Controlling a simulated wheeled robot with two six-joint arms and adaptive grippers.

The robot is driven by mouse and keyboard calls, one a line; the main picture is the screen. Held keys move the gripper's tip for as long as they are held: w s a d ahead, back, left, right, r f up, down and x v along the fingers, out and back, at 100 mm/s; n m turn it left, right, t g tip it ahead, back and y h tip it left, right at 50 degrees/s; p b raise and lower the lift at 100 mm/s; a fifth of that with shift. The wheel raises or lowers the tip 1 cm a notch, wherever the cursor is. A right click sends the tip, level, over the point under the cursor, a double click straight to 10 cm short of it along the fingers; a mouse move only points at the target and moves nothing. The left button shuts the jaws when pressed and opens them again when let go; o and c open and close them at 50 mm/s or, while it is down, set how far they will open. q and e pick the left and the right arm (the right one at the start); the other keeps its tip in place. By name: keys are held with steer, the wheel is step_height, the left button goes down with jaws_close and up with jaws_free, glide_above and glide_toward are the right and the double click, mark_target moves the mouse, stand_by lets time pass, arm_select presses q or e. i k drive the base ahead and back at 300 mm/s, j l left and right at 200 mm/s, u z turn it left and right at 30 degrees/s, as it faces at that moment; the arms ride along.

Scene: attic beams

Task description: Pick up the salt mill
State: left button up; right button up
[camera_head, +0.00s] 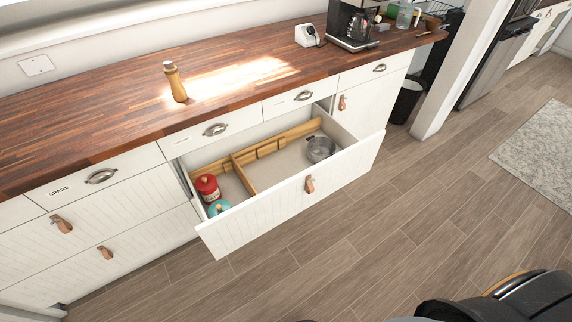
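I see no fingertips of either gripper in the head view. Dark rounded parts at the bottom right seem to be mine.
An open drawer (300,203) juts out below the counter, holding a red canister (207,187), a teal lid (218,208) and a metal pot (320,148). A coffee maker (354,25) and small white device (307,35) stand farther right. The counter around the mill is clear.

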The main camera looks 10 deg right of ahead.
mark_target(179, 92)
steer(key=i+j+u, duration=0.3)
steer(key=i+j, duration=0.15)
steer(key=j, duration=0.25)
steer(key=i+j+u, duration=0.35)
steer(key=i+j, duration=0.15)
steer(key=j, duration=0.15)
